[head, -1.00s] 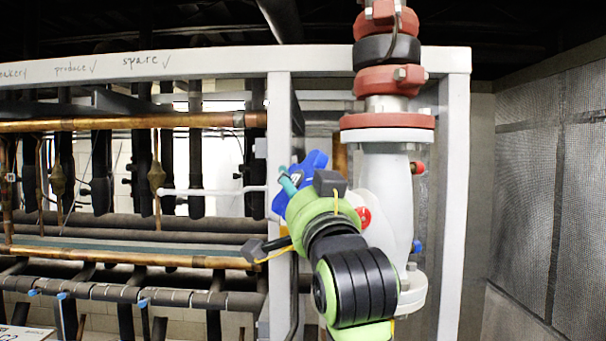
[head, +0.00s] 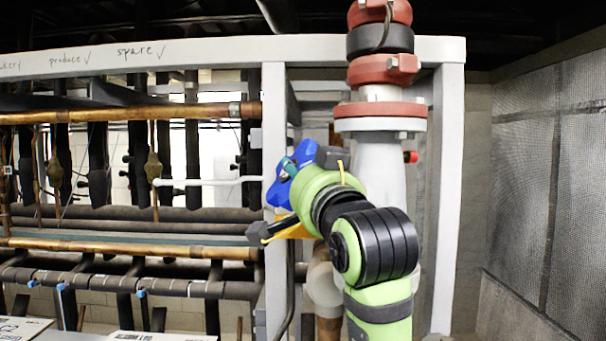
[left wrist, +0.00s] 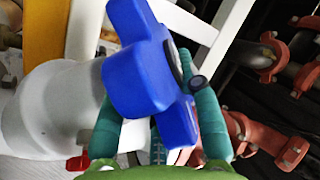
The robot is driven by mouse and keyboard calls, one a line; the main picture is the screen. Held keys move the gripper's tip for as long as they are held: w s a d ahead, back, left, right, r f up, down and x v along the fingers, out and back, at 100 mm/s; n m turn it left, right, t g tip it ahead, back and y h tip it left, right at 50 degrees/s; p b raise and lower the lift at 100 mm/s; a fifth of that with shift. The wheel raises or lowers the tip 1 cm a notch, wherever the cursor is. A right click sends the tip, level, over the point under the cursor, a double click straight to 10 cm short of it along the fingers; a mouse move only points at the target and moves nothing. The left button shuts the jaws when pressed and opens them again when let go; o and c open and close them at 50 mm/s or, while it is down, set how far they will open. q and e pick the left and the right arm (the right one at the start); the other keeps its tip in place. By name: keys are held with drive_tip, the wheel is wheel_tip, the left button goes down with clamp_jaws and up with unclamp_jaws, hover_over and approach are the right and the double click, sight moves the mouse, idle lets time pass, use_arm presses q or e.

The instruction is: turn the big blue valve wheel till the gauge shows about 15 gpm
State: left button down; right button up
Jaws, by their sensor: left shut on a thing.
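The big blue valve wheel (head: 277,193) shows beside the grey-white vertical pipe, partly hidden behind my left gripper and wrist. My left gripper (head: 291,170) is at the wheel, with a teal finger against it. In the left wrist view the blue wheel (left wrist: 135,78) fills the middle, with lobes pointing up and down. The teal fingers of my left gripper (left wrist: 160,118) lie on both sides of a lobe and are shut on it. I cannot make out a gauge or a reading in either view. My right gripper is not in view.
A white frame post (head: 275,140) stands just left of the wheel. The large pipe with a red flange (head: 380,125) rises behind my arm. Copper and black pipes (head: 130,113) run to the left. A mesh wall (head: 540,190) stands at the right, with open room before it.

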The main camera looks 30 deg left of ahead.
use_arm(q)
drive_tip(key=shift+a+f, duration=0.1)
drive_tip(key=c, duration=0.9)
unclamp_jaws()
drive_tip(key=shift+w+a+f, duration=0.1)
drive_tip(key=shift+a, duration=0.25)
drive_tip(key=v, duration=0.7)
drive_tip(key=shift+d+f, duration=0.1)
drive_tip(key=shift+d, duration=0.05)
